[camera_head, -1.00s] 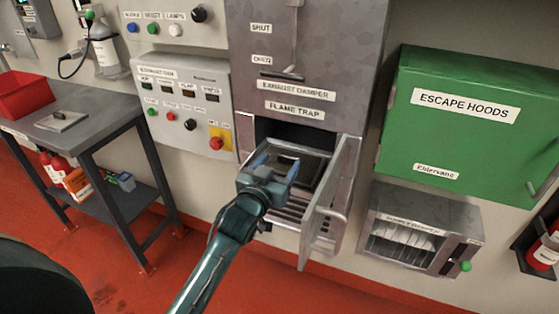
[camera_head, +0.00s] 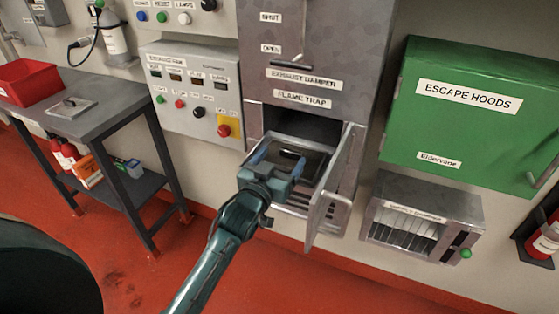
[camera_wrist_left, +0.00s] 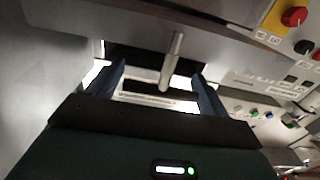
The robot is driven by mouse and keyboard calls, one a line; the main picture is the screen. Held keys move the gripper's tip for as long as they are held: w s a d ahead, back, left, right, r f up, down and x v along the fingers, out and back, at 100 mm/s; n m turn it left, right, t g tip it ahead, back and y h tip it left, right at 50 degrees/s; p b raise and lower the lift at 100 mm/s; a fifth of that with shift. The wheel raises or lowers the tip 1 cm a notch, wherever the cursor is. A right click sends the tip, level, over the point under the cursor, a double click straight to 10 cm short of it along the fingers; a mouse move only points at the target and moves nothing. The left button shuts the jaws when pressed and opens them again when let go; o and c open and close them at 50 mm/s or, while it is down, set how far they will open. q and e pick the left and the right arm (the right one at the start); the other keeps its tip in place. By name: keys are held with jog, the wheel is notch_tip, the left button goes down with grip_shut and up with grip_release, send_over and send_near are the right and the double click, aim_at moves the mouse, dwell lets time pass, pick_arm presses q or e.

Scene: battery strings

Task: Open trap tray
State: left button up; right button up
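The flame trap compartment (camera_head: 304,125) is an opening below the "FLAME TRAP" label, with its metal door (camera_head: 334,190) swung out to the right. A grey metal tray (camera_head: 313,163) shows in the opening, partly hidden by my gripper. My left gripper (camera_head: 279,162) is in front of the tray, its fingers pointing at the opening. In the left wrist view the fingers (camera_wrist_left: 158,72) are apart, and a pale metal bar (camera_wrist_left: 173,62) shows between them. I cannot tell whether the fingers touch it. My right gripper is not in view.
A grey table (camera_head: 104,118) with a red bin (camera_head: 32,84) stands at the left. A control panel (camera_head: 190,92) is left of the compartment. A green escape hood cabinet (camera_head: 465,135) and a small slatted unit (camera_head: 420,215) are at the right. The red floor in front is clear.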

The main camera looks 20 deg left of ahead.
pick_arm(q)
jog(key=shift+o, duration=0.5)
jog(key=shift+s, duration=0.1)
jog(key=shift+s+f, duration=0.1)
jog(key=shift+s, duration=0.2)
jog(key=s+b, duration=0.1)
jog(key=s, duration=1.1)
jog(key=shift+s+a, duration=0.2)
jog(key=shift+s, duration=0.05)
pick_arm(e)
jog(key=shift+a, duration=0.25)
